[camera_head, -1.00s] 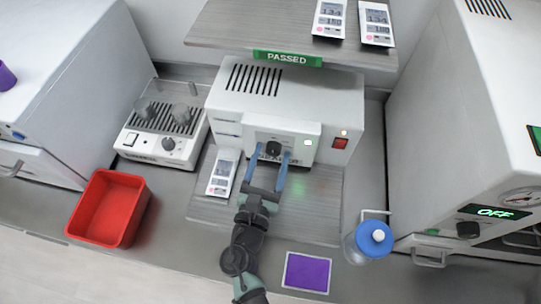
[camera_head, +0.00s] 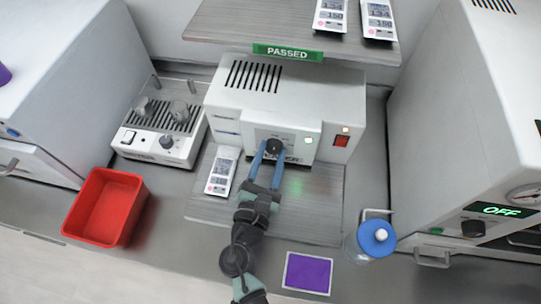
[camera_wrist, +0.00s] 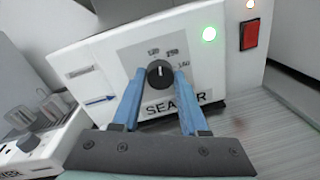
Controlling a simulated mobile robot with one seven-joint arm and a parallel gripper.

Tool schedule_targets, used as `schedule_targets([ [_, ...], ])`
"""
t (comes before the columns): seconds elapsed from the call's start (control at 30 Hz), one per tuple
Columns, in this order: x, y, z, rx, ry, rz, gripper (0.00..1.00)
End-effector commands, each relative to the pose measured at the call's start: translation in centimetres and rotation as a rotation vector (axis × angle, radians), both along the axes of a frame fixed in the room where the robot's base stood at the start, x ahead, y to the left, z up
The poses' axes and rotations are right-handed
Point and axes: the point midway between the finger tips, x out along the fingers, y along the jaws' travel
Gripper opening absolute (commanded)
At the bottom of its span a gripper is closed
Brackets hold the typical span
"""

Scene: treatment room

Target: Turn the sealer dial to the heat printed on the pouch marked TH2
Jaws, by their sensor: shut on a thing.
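The sealer (camera_head: 287,98) is a white box with a green PASSED sign behind its top. Its black dial (camera_wrist: 160,73) sits on a grey panel marked with heats that look like 120, 150 and 180. My gripper (camera_head: 266,148) is shut on the dial, one blue finger on each side. The dial's small white mark seems to point upward in the wrist view; its exact setting is unclear. One printed pouch (camera_head: 222,172) lies left of my gripper. Two more pouches, left (camera_head: 331,15) and right (camera_head: 378,19), lie on the shelf. I cannot tell which is TH2.
A red tray (camera_head: 107,208) and a device with knobs (camera_head: 158,136) are at the left. A purple square (camera_head: 307,273) lies in front. A blue-lidded bottle (camera_head: 375,238) stands at right, near a machine showing OFF (camera_head: 496,210). The sealer has a red switch (camera_wrist: 249,36) and green light.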

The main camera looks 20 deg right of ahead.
Motion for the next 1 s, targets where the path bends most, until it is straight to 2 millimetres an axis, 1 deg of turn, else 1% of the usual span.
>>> schedule_targets([
  [0.03,-0.05,-0.02,-0.34,0.033,-0.022,0.0,0.0],
  [0.5,-0.07,-0.04,-0.23,0.342,-0.23,0.0,0.0],
  [0.73,-0.09,-0.06,-0.13,0.433,-0.29,0.0,0.0],
  [1.0,-0.08,-0.05,-0.08,0.475,-0.318,-0.001,0.0],
])
